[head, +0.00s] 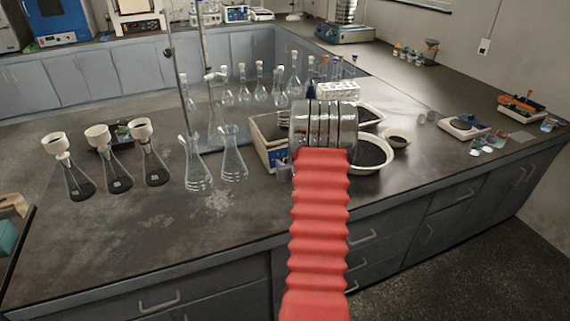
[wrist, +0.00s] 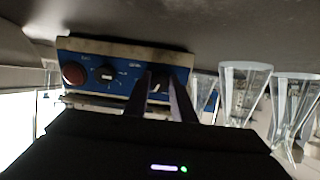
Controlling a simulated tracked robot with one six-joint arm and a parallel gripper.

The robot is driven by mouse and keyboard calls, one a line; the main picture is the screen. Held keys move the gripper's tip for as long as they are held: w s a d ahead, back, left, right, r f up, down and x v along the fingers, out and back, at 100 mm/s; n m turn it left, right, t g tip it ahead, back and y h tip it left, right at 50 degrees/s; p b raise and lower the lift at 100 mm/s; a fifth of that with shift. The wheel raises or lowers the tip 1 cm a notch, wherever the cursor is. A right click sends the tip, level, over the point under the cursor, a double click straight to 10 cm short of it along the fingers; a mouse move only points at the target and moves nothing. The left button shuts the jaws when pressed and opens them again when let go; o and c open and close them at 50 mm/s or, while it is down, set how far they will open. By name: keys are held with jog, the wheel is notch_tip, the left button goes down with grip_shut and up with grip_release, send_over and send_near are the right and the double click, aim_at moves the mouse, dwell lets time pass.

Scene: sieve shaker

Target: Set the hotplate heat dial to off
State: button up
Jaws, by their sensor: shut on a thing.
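The hotplate (head: 258,133) is a pale box with a blue front panel, which shows on the bench in the head view, partly behind my arm. In the wrist view the scene is upside down, and the blue panel (wrist: 122,62) carries a red knob (wrist: 74,73) at left and a black dial (wrist: 106,74) with a pale mark near the middle. My gripper (wrist: 161,83) is at the panel's right part, its two dark fingers shut around another dial (wrist: 158,84). That dial is mostly hidden by the fingers. The labels are too blurred to read.
Clear flasks (head: 232,160) stand close left of the hotplate and show near my fingers in the wrist view (wrist: 244,90). A white bowl of dark grains (head: 371,155) is to the right. Funnel-topped flasks (head: 112,165) stand further left. The front bench is clear.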

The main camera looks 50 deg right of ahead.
jog(key=shift+n, duration=0.3)
jog(key=n, duration=0.9)
jog(key=shift+n, duration=0.3)
jog(key=n, duration=0.5)
jog(key=shift+n, duration=0.3)
jog(key=shift+f+n, duration=0.15)
jog(key=shift+n, duration=1.95)
jog(key=o, duration=1.1)
jog(key=shift+c, duration=0.2)
